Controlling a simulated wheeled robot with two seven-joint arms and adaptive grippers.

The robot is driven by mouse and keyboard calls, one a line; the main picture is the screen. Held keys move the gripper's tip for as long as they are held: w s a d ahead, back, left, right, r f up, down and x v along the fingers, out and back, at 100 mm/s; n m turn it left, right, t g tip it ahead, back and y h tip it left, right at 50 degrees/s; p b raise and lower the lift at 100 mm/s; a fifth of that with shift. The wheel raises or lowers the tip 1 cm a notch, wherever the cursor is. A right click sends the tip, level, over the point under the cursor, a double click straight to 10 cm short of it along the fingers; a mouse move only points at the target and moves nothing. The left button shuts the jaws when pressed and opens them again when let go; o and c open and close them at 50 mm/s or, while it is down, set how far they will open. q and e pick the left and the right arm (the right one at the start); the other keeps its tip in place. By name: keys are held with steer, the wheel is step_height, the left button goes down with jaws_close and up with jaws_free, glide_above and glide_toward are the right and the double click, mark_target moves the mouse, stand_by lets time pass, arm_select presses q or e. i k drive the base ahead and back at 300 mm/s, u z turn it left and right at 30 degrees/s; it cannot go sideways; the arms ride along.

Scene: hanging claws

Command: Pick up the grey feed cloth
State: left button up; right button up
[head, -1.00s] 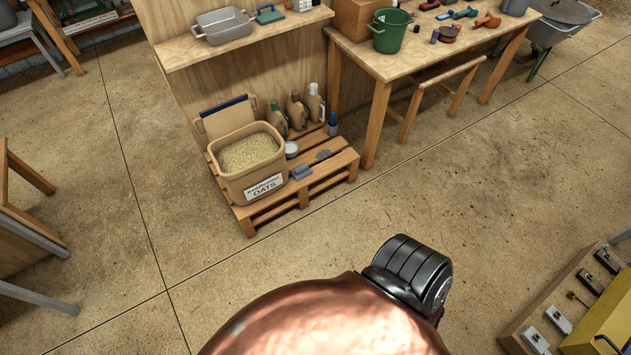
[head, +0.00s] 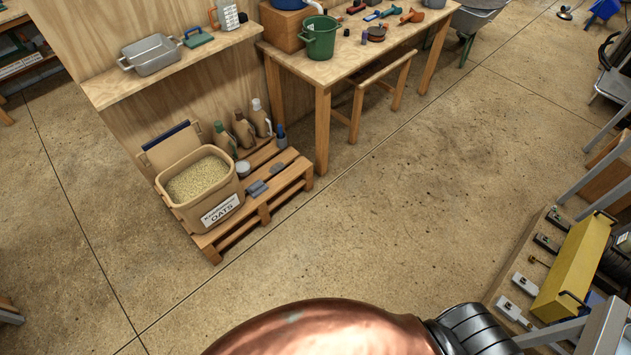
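A small grey folded piece (head: 257,189), which looks like the feed cloth, lies on the wooden pallet (head: 238,232) at the right of the oats bin (head: 176,207). A second, darker grey flat piece (head: 279,169) lies just behind it on the pallet; it is too small to tell what it is. Neither of my grippers shows in the head view. Only a copper-coloured part and a black ribbed part of my own body show at the bottom.
Several bottles (head: 243,129) stand at the pallet's back. A workbench (head: 345,57) with a green bucket (head: 320,38) and tools stands to the right. A shelf (head: 200,57) is above the pallet. A yellow box (head: 577,268) is at lower right. The middle floor is clear.

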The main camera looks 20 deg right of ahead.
mark_target(258, 188)
steer(key=z, duration=1)
steer(key=i, duration=0.35)
